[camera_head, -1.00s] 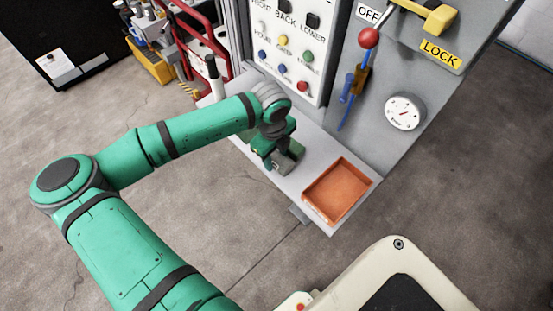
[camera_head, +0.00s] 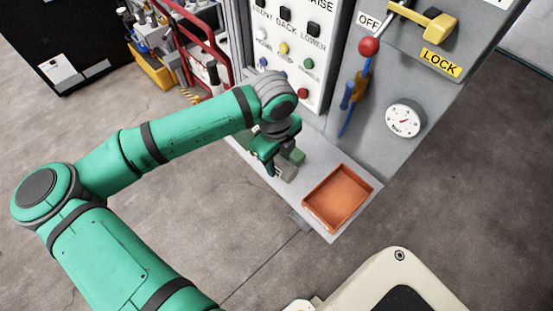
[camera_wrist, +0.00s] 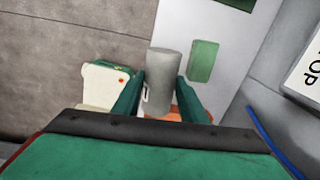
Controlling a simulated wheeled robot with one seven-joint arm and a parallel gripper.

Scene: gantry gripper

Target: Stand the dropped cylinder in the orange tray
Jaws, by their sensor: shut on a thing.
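My gripper (camera_head: 284,168) is shut on a grey cylinder (camera_head: 287,173), left of the tray in the head view. In the wrist view only bits of orange tray (camera_wrist: 205,118) show behind the fingers and cylinder.
A green block (camera_wrist: 203,61) is on the shelf (camera_head: 237,148) beside the gripper. The panel behind holds buttons, a red-knobbed lever (camera_head: 369,46), a blue-handled tool (camera_head: 348,95) and a gauge (camera_head: 404,119). A red frame (camera_head: 205,50) stands at the back left.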

